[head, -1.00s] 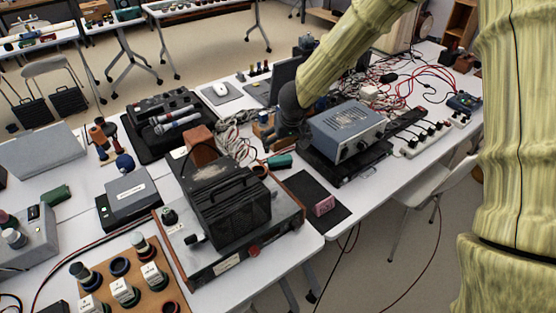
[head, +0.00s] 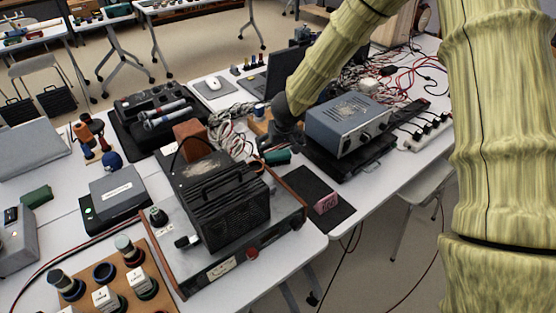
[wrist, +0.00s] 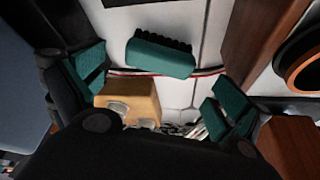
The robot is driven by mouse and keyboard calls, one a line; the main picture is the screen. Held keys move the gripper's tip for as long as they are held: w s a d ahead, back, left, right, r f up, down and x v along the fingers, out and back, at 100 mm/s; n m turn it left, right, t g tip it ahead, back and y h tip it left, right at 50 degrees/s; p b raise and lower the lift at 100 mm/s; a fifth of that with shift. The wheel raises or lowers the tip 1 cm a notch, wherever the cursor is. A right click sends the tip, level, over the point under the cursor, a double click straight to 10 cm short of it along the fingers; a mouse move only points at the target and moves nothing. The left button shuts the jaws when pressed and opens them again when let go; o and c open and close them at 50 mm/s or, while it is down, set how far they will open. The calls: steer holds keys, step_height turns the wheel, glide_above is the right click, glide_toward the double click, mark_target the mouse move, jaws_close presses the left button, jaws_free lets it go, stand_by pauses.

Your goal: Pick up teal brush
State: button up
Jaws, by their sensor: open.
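The teal brush (head: 277,157) lies on the white table between the black boxy speaker unit and the grey metal instrument. In the wrist view the brush (wrist: 160,57) shows whole, with dark bristles along its top edge. My gripper (head: 282,142) is close above and behind the brush in the head view. In the wrist view my gripper (wrist: 158,84) is open, its teal-padded fingers wide apart. The brush shows between and beyond the fingertips, apart from both, and nothing is held.
A wooden block (wrist: 130,100) is near the left finger in the wrist view. The black speaker unit (head: 228,205) stands in front left of the brush, the grey instrument (head: 348,122) to its right. A black mat (head: 312,192) with a pink block (head: 326,203) lies nearer. Tangled cables lie behind.

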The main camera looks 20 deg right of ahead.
mark_target(278, 153)
steer(key=shift+b+x, duration=0.75)
steer(key=shift+x, duration=1.8)
steer(key=shift+w+r, duration=0.1)
steer(key=shift+w, duration=0.05)
steer(key=shift+c, duration=0.2)
steer(key=c, duration=0.9)
steer(key=shift+c, duration=0.2)
step_height(278, 153, up, 10)
steer(key=p, duration=0.3)
steer(key=shift+p, duration=0.35)
